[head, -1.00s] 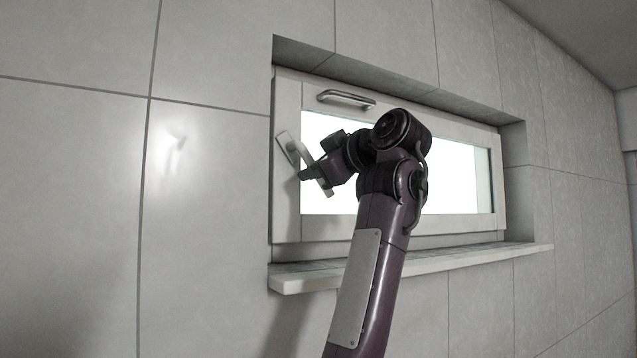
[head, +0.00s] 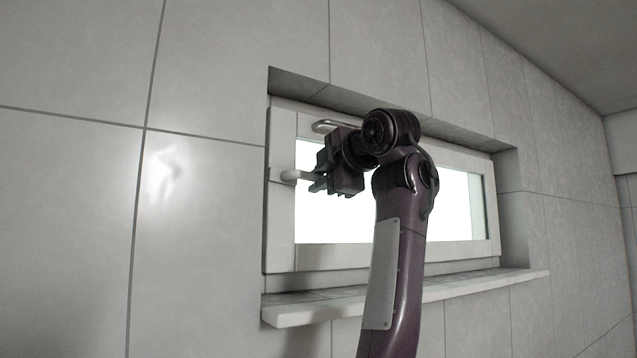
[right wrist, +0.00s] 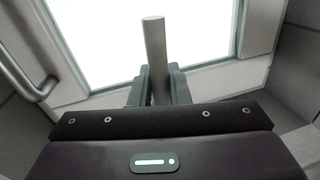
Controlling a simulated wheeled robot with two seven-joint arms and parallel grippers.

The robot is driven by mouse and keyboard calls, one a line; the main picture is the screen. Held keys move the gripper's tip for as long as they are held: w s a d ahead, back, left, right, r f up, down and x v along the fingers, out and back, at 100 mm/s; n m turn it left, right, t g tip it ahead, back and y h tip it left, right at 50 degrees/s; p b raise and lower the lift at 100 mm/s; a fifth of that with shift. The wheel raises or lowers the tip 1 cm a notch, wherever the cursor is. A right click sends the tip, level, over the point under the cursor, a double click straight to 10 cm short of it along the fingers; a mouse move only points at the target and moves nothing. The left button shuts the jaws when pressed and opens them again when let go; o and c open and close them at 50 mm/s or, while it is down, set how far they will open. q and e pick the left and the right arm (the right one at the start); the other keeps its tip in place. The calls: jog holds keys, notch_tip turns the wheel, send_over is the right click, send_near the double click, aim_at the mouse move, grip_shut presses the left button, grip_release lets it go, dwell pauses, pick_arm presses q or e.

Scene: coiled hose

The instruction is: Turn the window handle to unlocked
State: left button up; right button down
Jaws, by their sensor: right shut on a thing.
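The window handle (head: 291,175) is a pale lever on the left side of the white window frame. In the head view it points roughly level to the right, into my right gripper (head: 318,184). In the right wrist view the handle's grey bar (right wrist: 154,60) stands between the two dark fingers of my right gripper (right wrist: 158,85), which is shut on it. The bar's end sticks out beyond the fingers. The handle's far part is hidden by the gripper in the head view. My left gripper is not in view.
A metal pull bar (head: 338,126) is fixed on the upper frame, close above my gripper; it also shows at left in the right wrist view (right wrist: 27,75). A sill (head: 400,297) juts out below. The window (head: 462,205) sits recessed in a tiled wall (head: 70,200).

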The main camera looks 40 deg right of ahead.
jog(key=shift+r+n, duration=0.2)
jog(key=shift+n, duration=0.1)
jog(key=shift+h, duration=0.3)
jog(key=c, duration=1.4)
grip_release()
jog(key=shift+w, duration=0.15)
jog(key=shift+c, duration=0.2)
jog(key=d+b+v, duration=0.1)
jog(key=b+v, duration=0.2)
jog(key=v, duration=0.4)
jog(key=shift+s+a+r+b, duration=0.15)
jog(key=shift+s+a+b, duration=0.25)
jog(key=shift+a, duration=0.1)
jog(key=shift+r, duration=0.1)
